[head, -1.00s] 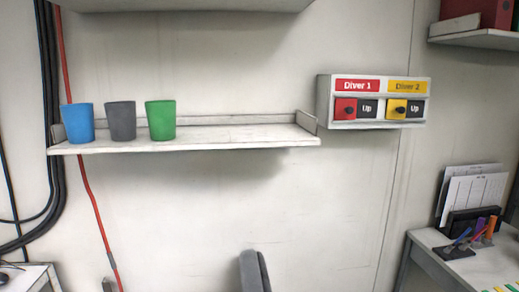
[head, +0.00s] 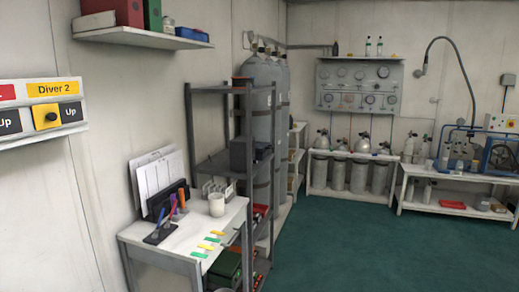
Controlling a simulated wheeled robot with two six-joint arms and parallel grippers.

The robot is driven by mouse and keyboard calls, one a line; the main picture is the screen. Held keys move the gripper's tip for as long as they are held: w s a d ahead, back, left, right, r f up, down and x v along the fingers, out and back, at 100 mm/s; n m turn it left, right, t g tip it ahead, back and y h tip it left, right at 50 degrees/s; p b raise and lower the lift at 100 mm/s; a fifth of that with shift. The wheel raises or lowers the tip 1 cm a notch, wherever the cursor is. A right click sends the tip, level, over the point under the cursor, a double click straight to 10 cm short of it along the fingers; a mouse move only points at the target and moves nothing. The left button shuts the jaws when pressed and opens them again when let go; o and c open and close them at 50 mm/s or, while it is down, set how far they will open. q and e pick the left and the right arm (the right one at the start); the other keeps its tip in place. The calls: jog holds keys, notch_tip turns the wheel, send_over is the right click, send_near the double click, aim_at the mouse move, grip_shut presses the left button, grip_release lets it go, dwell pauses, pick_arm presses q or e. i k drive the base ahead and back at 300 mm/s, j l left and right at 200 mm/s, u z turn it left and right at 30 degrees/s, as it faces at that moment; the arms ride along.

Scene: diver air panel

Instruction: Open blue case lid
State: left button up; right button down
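I cannot make out a blue case with a lid for certain. A small flat blue box (head: 192,34) sits at the right end of the upper wall shelf, and I cannot tell whether it is the case or has a lid. Neither of my grippers is in view.
A small desk (head: 180,245) with papers, pens and a white cup (head: 216,204) stands at left. A dark shelving rack (head: 235,130) is behind it. Gas cylinders (head: 262,95) and a gauge panel (head: 360,88) are at the back. The green floor (head: 350,245) is clear.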

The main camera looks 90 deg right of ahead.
aim_at(257, 147)
jog(key=z, duration=2.85)
jog(key=i+l+z, duration=0.1)
jog(key=i, duration=0.3)
jog(key=i+l, duration=0.25)
jog(key=i, duration=0.2)
jog(key=i+l+z, duration=0.15)
jog(key=i, duration=0.25)
